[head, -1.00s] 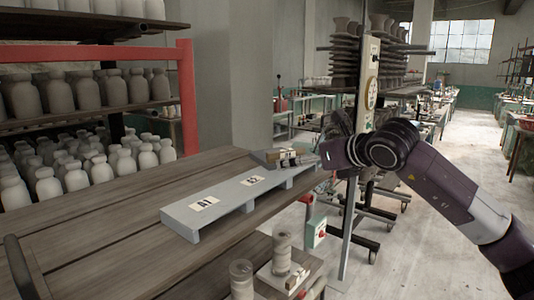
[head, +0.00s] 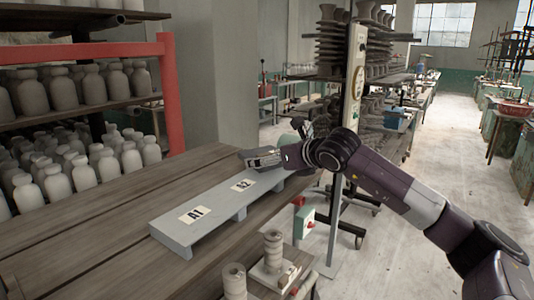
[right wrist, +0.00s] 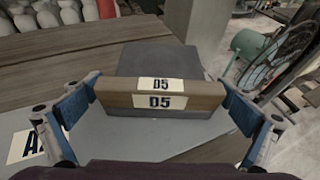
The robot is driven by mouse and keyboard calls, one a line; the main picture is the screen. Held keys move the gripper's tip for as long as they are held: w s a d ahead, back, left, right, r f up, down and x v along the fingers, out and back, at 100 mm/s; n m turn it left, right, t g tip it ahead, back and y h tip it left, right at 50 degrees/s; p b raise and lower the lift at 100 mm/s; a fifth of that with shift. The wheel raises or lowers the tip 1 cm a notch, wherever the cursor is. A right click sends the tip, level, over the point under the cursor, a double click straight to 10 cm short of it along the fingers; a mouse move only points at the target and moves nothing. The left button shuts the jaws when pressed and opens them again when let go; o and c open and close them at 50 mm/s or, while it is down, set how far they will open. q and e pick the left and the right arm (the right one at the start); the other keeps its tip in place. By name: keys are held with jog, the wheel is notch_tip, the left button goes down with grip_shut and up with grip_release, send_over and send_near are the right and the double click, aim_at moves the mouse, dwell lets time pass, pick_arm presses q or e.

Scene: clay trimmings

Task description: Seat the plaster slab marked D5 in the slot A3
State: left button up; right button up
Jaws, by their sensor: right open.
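The plaster slab D5 (right wrist: 165,62) is a dark grey plate with a wooden bar bearing two D5 labels along its near edge. In the right wrist view it lies over the far part of the light grey slotted board (right wrist: 120,140). The board also shows in the head view (head: 215,215), with labels A1 and A2; no A3 label can be seen. My right gripper (right wrist: 160,90) is open, its blue-padded fingers on either side of the wooden bar's ends. In the head view, my right gripper (head: 280,147) is over the board's far end and hides most of the slab.
The board stands on a wooden table (head: 90,225). A red-framed shelf (head: 170,95) of bottles stands at the left. A lower stand with clay pieces (head: 272,250) is in front of the table. A rack of stacked pots (head: 340,45) stands behind my arm.

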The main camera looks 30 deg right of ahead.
jog(key=c, duration=1)
jog(key=shift+r, duration=0.1)
jog(key=c, duration=0.5)
pick_arm(q)
jog(key=shift+s, duration=0.2)
